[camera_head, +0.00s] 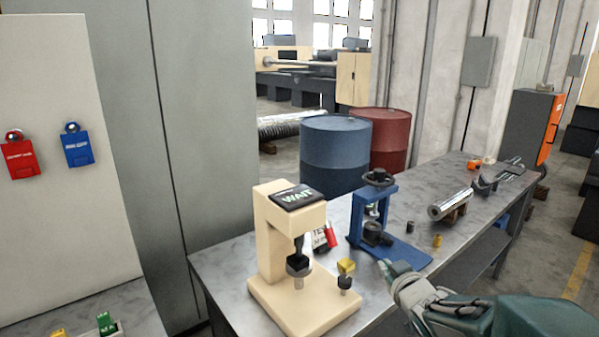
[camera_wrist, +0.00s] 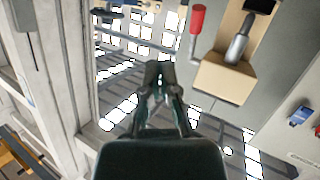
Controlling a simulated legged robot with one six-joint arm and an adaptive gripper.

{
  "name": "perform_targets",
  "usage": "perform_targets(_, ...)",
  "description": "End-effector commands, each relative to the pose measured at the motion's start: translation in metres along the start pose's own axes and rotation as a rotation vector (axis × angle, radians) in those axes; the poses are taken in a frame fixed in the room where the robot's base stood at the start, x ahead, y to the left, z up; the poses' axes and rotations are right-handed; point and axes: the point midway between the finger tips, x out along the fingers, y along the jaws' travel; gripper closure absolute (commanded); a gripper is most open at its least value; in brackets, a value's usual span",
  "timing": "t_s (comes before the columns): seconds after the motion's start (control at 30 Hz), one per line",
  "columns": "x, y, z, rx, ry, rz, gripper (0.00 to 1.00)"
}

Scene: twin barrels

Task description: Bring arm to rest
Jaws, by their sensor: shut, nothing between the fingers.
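My arm reaches in from the lower right in the head view, low over the front edge of the grey workbench (camera_head: 220,262). My gripper (camera_head: 387,264) points left, close in front of the blue press (camera_head: 402,250) in the picture; I cannot tell the gap between them. In the wrist view my gripper (camera_wrist: 159,72) shows in the middle with its fingertips together and nothing held. Behind it are bright windows and the far hall, so it faces away from the bench top.
A beige press (camera_head: 278,255) with a WAIT sign and a small yellow-topped part (camera_head: 346,268) stand left of my gripper. A metal cylinder (camera_head: 450,204) lies farther back. Blue (camera_head: 335,150) and red (camera_head: 392,135) barrels stand behind the bench. A red lock box (camera_head: 22,160) hangs at left.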

Motion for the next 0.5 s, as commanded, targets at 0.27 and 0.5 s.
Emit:
perform_targets(0.27, -0.069, 0.001, -0.003, 0.072, -0.270, 0.151, 1.00)
perform_targets(0.5, -0.144, -0.027, 0.013, 0.185, -0.516, 0.158, 1.00)
